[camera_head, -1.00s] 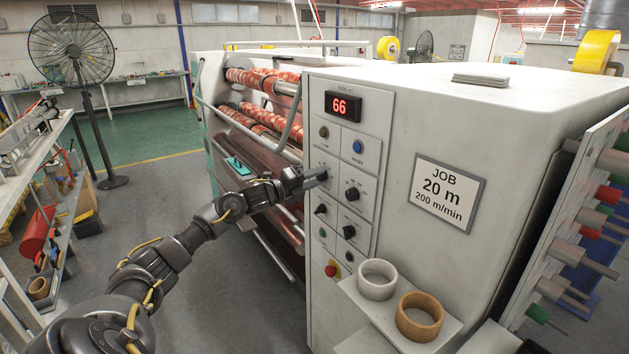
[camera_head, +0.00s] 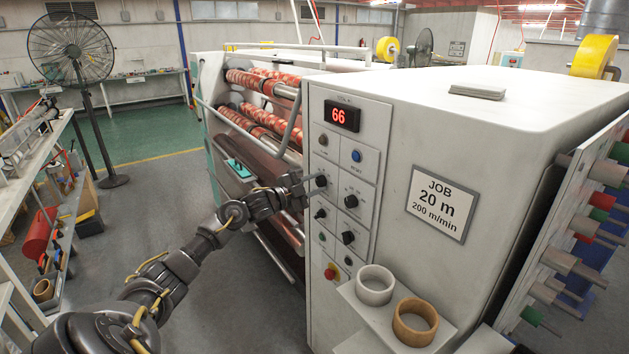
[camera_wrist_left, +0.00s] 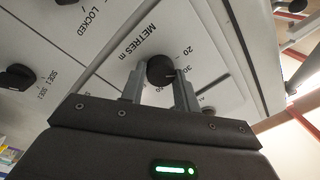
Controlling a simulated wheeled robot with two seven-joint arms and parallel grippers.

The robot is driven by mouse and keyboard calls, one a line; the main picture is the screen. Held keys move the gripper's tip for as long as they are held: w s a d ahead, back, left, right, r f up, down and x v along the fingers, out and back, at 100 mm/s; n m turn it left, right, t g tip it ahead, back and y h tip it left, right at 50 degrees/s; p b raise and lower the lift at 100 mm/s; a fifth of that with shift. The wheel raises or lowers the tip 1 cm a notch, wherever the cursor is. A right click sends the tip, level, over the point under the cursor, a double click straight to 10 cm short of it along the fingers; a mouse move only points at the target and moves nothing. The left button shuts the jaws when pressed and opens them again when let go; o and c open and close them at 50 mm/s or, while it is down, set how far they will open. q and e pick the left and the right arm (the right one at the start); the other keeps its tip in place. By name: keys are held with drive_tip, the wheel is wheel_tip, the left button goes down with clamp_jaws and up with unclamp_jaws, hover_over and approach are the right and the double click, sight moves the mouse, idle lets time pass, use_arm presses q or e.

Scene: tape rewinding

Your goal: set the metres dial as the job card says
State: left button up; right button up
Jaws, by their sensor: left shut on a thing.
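The metres dial is a black knob (camera_head: 320,181) on the machine's white control panel (camera_head: 366,140). In the left wrist view the knob (camera_wrist_left: 160,70) sits between my fingertips, beside the lettering "METRES m" and the numbers 20 and 30. A light mark shows on its right side, towards the 30, but its exact setting is hard to read. My left gripper (camera_head: 305,184) is shut on this knob; its fingers (camera_wrist_left: 159,88) straddle it. The job card (camera_head: 439,203) on the machine's side reads "JOB 20 m 200 m/min". My right gripper is out of view.
The red display (camera_head: 342,115) reads 66. Other black knobs (camera_head: 351,201), a blue button (camera_head: 356,156) and a red stop button (camera_head: 330,273) share the panel. A shelf with a white ring (camera_head: 375,285) and a brown ring (camera_head: 416,322) juts out below.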

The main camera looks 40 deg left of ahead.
use_arm(q)
drive_tip(key=n+p, duration=0.2)
drive_tip(key=n, duration=0.2)
drive_tip(key=shift+r, duration=0.2)
drive_tip(key=shift+f+n+p, duration=0.1)
drive_tip(key=shift+n+p, duration=0.7)
drive_tip(key=shift+n, duration=0.2)
drive_tip(key=shift+y, duration=0.4)
drive_tip(key=o, duration=1)
drive_tip(key=shift+a, duration=0.1)
drive_tip(key=shift+s+f, duration=0.1)
